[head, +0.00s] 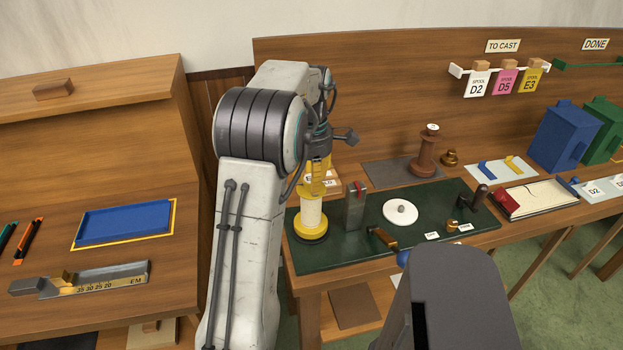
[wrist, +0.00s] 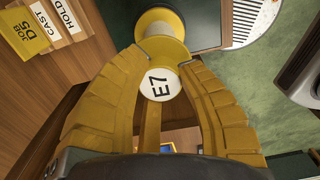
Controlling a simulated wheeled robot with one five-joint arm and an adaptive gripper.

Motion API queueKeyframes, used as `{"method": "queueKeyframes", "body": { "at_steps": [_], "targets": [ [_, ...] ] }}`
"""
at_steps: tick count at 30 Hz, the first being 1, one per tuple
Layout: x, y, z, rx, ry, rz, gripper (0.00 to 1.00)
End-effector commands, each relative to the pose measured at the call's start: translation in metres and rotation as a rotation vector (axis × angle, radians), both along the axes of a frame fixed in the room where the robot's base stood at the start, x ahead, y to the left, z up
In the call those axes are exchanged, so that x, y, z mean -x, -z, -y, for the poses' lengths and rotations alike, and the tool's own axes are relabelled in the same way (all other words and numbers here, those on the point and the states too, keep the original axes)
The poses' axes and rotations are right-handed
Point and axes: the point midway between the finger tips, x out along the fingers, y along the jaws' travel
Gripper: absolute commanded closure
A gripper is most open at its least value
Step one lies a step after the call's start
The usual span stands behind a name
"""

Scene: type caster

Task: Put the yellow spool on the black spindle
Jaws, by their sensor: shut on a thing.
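The yellow spool (head: 312,214), with a pale wound middle and yellow flanges, stands upright at the left end of the dark green mat. My gripper (head: 317,185) is above it with its yellow fingers shut on its upper end. A dark round rim shows under the lower flange in the head view. No bare black spindle post is in sight, and I cannot tell whether the spool is around one.
A grey upright block (head: 356,208) with a red top stands close right of the spool. A brown spool (head: 428,150) stands behind. A blue tray (head: 124,226) is left.

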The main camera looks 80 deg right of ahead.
Motion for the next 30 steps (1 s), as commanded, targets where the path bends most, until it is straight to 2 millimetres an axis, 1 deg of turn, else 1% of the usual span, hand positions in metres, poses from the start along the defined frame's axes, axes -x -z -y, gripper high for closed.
{"method": "queueKeyframes", "body": {
  "at_steps": [11,12,18,20,30],
  "targets": [
    [0.0,0.0071,0.0,0.0,0.0,0.0,1.0],
    [0.0,0.0061,0.0,0.001,0.0,0.0,0.62],
    [0.0,0.0062,0.0,0.0,0.0,0.0,0.44],
    [0.0,0.0062,-0.0001,0.0,0.0,0.0,0.4],
    [0.0,0.0045,-0.0002,-0.001,0.0,0.0,0.4]
  ]
}}
